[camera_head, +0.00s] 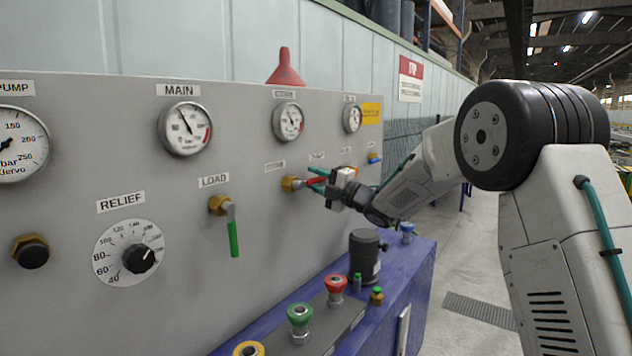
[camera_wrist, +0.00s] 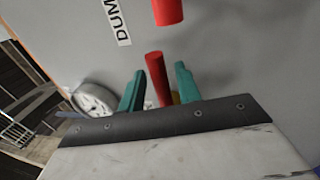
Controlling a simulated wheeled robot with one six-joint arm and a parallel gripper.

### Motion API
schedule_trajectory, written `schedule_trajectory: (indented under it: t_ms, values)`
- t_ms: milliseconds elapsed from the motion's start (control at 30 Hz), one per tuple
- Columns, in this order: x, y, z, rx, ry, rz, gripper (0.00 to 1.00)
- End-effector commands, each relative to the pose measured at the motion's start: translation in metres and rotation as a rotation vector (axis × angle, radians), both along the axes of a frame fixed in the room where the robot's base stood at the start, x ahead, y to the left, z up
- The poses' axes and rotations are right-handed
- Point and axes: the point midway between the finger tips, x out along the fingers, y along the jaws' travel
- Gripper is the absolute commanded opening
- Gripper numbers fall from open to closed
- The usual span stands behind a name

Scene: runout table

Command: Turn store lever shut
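The lever at the end of my arm has a brass valve body (camera_head: 290,183) and a red handle (camera_head: 315,181) pointing right, roughly level. The label above it is too small to read. My gripper (camera_head: 318,180) reaches in from the right with its teal fingers above and below this handle. In the wrist view a red handle (camera_wrist: 157,78) stands between the two teal fingers of my gripper (camera_wrist: 159,80), with narrow gaps on both sides. The gripper looks open around it. A second red piece (camera_wrist: 168,10) shows at the top edge; I cannot tell which part it is.
The green LOAD lever (camera_head: 233,235) hangs down to the left. A RELIEF knob (camera_head: 139,259) and gauges (camera_head: 185,128) sit on the grey panel (camera_head: 60,185). Below, the blue bench carries colored couplings (camera_head: 300,318) and a dark cylinder (camera_head: 364,255). A DUMP label (camera_wrist: 116,20) is partly visible.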

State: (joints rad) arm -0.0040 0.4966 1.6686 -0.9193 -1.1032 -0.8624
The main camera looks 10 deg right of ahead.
Motion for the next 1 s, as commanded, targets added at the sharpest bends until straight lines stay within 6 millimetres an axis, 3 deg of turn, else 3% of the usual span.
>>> schedule_trajectory:
  t_ms: [333, 700, 1000]
  values:
    - [-0.002, -0.005, -0.001, 0.001, 0.002, -0.003, 0.35]
    - [-0.041, -0.046, -0.013, 0.001, 0.002, -0.004, 0.35]
    - [-0.053, -0.056, -0.016, 0.000, 0.002, -0.001, 0.35]
